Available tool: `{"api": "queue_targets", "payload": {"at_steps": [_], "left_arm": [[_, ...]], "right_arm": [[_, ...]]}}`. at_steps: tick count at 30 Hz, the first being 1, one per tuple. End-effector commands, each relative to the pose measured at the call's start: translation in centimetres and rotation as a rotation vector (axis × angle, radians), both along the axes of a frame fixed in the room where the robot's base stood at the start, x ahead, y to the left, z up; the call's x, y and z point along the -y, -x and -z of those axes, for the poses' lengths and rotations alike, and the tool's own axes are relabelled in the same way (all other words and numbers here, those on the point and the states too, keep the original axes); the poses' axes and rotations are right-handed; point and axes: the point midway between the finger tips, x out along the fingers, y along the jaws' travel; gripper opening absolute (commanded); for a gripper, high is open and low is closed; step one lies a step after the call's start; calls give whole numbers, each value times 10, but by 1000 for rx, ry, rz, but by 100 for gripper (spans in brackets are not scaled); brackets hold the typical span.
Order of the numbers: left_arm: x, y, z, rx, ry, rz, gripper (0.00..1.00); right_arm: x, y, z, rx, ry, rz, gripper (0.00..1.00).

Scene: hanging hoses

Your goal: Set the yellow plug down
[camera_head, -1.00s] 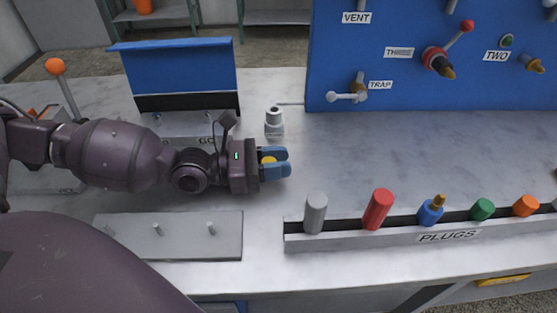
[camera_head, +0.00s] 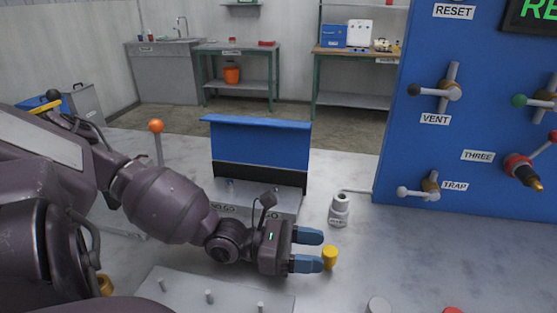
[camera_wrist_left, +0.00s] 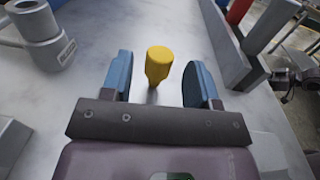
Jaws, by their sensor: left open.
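The yellow plug (camera_head: 330,257) stands upright on the grey table top, just beyond the fingertips of my left gripper (camera_head: 316,250). In the left wrist view the plug (camera_wrist_left: 158,65) stands between the two blue fingers of my left gripper (camera_wrist_left: 160,85), with a gap on each side. The gripper is open and holds nothing. My right gripper is not in view.
A grey fitting (camera_head: 339,210) stands on the table behind the plug. A grey plate with pegs (camera_head: 225,300) lies in front of my left arm. A blue panel with valves (camera_head: 440,150) rises at the right. Table to the plug's right is clear.

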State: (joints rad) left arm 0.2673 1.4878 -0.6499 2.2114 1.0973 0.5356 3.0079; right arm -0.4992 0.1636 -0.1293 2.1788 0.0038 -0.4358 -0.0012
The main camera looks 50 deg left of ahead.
Motion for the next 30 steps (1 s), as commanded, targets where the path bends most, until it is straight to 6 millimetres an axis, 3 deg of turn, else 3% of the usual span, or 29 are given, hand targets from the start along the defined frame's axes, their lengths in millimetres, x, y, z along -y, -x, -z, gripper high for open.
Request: {"api": "queue_targets", "payload": {"at_steps": [15, 30], "left_arm": [[-45, 39, 1, -3, -2, 1, 55], [-51, 46, -1, 1, 1, 0, 55]], "right_arm": [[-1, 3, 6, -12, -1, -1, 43], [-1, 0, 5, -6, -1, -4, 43]]}}
